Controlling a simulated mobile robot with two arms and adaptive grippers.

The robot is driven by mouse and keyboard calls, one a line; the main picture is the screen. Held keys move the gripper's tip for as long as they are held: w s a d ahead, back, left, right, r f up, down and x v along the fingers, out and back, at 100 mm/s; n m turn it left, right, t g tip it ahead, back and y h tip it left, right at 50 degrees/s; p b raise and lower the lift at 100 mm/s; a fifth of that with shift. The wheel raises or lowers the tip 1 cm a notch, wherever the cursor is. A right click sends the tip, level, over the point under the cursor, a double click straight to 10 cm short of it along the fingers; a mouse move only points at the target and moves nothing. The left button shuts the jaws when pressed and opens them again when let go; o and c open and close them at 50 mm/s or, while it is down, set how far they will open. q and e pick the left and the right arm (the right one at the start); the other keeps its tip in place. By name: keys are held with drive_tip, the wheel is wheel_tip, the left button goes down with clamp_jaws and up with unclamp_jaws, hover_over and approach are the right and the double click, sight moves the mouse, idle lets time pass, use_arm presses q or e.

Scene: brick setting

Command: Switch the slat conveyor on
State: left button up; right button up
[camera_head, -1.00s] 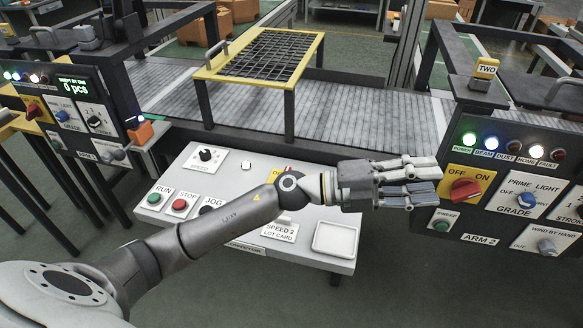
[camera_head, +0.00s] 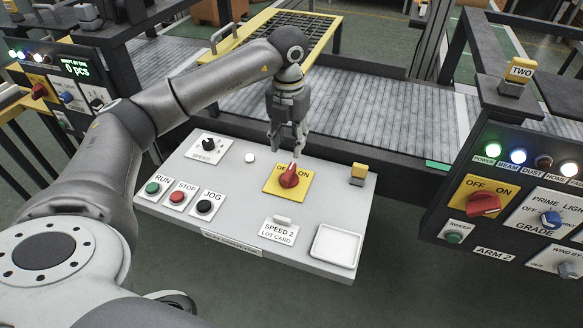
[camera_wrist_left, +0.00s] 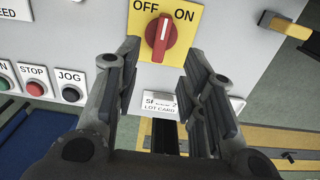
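The slat conveyor (camera_head: 375,112) runs behind a pale control panel (camera_head: 235,195). On the panel, a red rotary knob (camera_head: 289,178) sits on a yellow OFF/ON plate (camera_head: 271,184). The knob also shows in the left wrist view (camera_wrist_left: 161,38); its white line points roughly upward between the OFF and ON labels. I cannot tell which setting it is in. My left gripper (camera_head: 286,152) points down just above and behind the knob. In the left wrist view its fingers (camera_wrist_left: 160,68) are apart, with nothing between the tips, and the knob lies beyond them.
The panel also has a SPEED dial (camera_head: 208,144), RUN (camera_head: 153,188), STOP (camera_head: 178,197) and JOG (camera_head: 204,207) buttons, a lot card (camera_head: 279,231), a white tray (camera_head: 335,246) and a yellow block (camera_head: 358,173). Another OFF/ON switch (camera_head: 483,204) is on the ARM 2 box at right.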

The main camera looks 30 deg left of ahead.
sight(289, 171)
use_arm(q)
wheel_tip(289, 171, down, 10)
drive_tip(key=shift+f+p, duration=0.2)
drive_tip(key=shift+p, duration=0.3)
drive_tip(key=shift+d, duration=0.1)
drive_tip(key=shift+c, duration=0.4)
clamp_jaws()
